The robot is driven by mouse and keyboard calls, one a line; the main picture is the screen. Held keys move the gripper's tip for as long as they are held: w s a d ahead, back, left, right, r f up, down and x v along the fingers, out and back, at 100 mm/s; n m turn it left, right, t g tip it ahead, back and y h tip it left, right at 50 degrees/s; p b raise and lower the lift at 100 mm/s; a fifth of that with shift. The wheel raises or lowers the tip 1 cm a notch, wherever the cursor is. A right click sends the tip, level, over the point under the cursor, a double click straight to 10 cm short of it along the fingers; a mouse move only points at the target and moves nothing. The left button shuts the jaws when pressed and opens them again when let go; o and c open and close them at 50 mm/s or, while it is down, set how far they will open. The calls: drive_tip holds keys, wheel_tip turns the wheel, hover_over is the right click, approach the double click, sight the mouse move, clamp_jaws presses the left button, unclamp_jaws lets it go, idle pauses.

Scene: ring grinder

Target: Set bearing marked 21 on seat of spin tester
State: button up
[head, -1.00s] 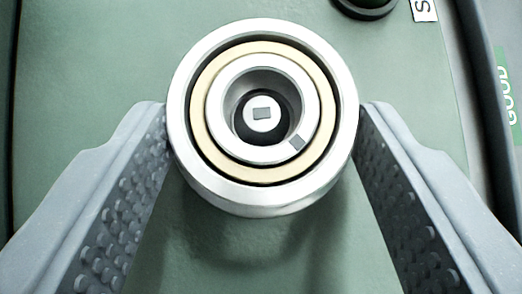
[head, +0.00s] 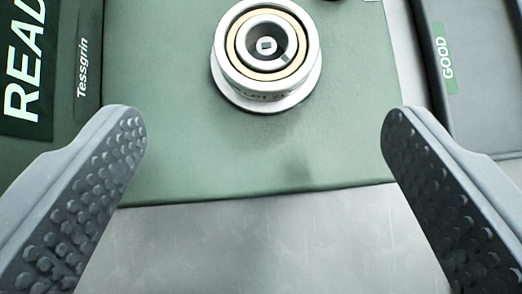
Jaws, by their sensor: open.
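A bearing (head: 234,75), a silver ring with a tan inner band, sits level on a round silver seat (head: 290,100) of the green spin tester (head: 190,150). The seat's post tip shows in the bearing's bore. Faint marking shows on the bearing's near side, too small to read. My gripper (head: 263,118) is open and empty. Its fingers are spread wide on both sides, nearer the camera than the bearing and touching nothing.
A dark panel with a "READ" sign (head: 28,70) and "Tessgrin" lettering stands at left. A dark tray with a green "GOOD" label (head: 444,58) lies at right. Bare grey metal table (head: 260,245) is clear in front.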

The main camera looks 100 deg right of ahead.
drive_tip(key=shift+v, duration=2)
drive_tip(key=w+a+r+n+t+y, duration=0.1)
drive_tip(key=w+a+r+n+t, duration=0.3)
drive_tip(key=a+r, duration=0.55)
drive_tip(key=w+a+r+n+t+y, duration=0.1)
drive_tip(key=a+r+n+t, duration=0.5)
drive_tip(key=r, duration=0.6)
drive_tip(key=s+a+r+n+t+y, duration=0.3)
drive_tip(key=s+a+r+n, duration=0.1)
drive_tip(key=a+r, duration=0.4)
drive_tip(key=s+a+r+n+t+y, duration=0.3)
drive_tip(key=a+r+n, duration=0.3)
drive_tip(key=a+r, duration=0.3)
wheel_tip(320, 180, up, 3)
drive_tip(key=shift+s+a+t+y, duration=0.15)
drive_tip(key=shift+s+t+y, duration=0.25)
drive_tip(key=shift+s+t, duration=0.3)
